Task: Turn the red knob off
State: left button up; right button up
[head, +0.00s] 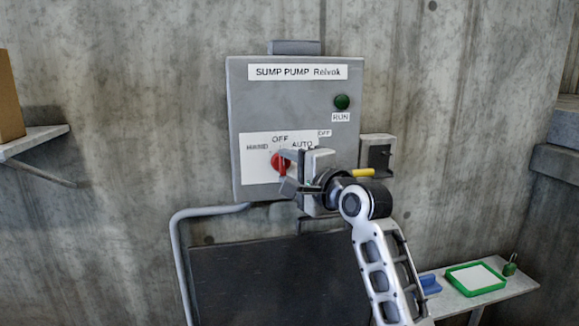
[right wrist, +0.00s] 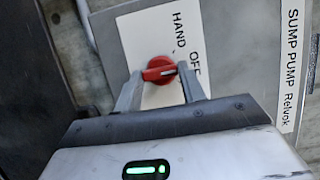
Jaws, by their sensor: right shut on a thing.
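The red knob (head: 278,162) sits on a white label low on the grey sump pump box (head: 290,110). The label carries HAND, OFF and AUTO. My right gripper (head: 287,171) is at the knob, shut on it, and hides part of it in the head view. In the right wrist view the fingers stand on either side of the knob (right wrist: 158,70). AUTO is hidden in that view. My left gripper is not in view.
A green RUN lamp (head: 342,102) is above right of the knob. A small dark box (head: 378,150) is fixed beside the panel. A grey pipe (head: 178,240) and dark panel (head: 260,280) are below. A low shelf with a green tray (head: 475,279) and padlock (head: 510,265) is at right.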

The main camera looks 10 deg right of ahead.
jog(key=o, duration=1)
jog(key=b+v, duration=0.1)
jog(key=v, duration=1.5)
jog(key=shift+b, duration=0.4)
